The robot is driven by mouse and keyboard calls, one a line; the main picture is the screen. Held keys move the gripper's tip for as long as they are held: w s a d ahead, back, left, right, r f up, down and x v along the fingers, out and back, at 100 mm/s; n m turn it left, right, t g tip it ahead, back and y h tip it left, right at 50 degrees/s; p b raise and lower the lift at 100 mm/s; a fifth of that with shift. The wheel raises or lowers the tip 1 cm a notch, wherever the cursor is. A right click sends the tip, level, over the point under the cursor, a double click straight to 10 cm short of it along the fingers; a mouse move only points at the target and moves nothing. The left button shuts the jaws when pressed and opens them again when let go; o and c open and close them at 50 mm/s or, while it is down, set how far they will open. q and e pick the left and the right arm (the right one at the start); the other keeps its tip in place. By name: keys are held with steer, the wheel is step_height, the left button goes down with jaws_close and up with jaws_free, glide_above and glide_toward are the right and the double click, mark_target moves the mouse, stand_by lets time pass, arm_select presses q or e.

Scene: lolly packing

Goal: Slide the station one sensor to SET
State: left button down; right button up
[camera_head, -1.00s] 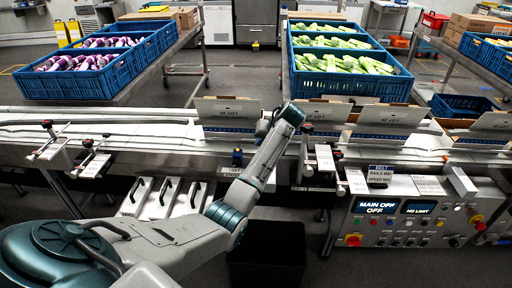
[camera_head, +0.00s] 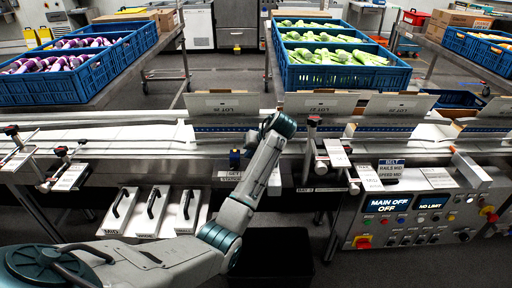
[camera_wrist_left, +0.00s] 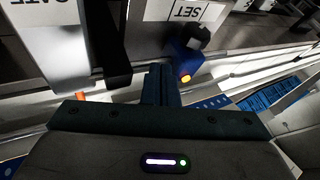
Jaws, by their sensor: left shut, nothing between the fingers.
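The station one sensor, a small blue block (camera_head: 235,158), sits on the front rail of the conveyor, above a white label strip. In the left wrist view the blue sensor (camera_wrist_left: 185,55) shows a lit orange spot and a black knob, close beside an upside-down SET label (camera_wrist_left: 188,11). My left gripper (camera_wrist_left: 160,72) is shut and empty, its fingertips just left of the sensor in that view; I cannot tell whether they touch. In the head view my left forearm hides the fingers, right of the sensor. My right gripper is not in view.
Lot cards (camera_head: 222,103) stand along the conveyor. A control panel (camera_head: 400,218) reads MAIN OFF at the right. Handled white plates (camera_head: 151,211) hang below the rail at the left. A black bin (camera_head: 270,255) stands below my arm. Blue vegetable crates (camera_head: 340,75) stand behind.

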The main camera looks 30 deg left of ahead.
mark_target(235, 158)
arm_select(q)
steer(key=shift+x, duration=1.4)
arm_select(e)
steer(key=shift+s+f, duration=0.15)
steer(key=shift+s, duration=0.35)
arm_select(q)
steer(key=shift+r+p, duration=0.15)
steer(key=shift+p, duration=0.4)
steer(key=shift+s+a+p, duration=0.25)
steer(key=shift+a+p, duration=0.1)
steer(key=shift+p, duration=0.25)
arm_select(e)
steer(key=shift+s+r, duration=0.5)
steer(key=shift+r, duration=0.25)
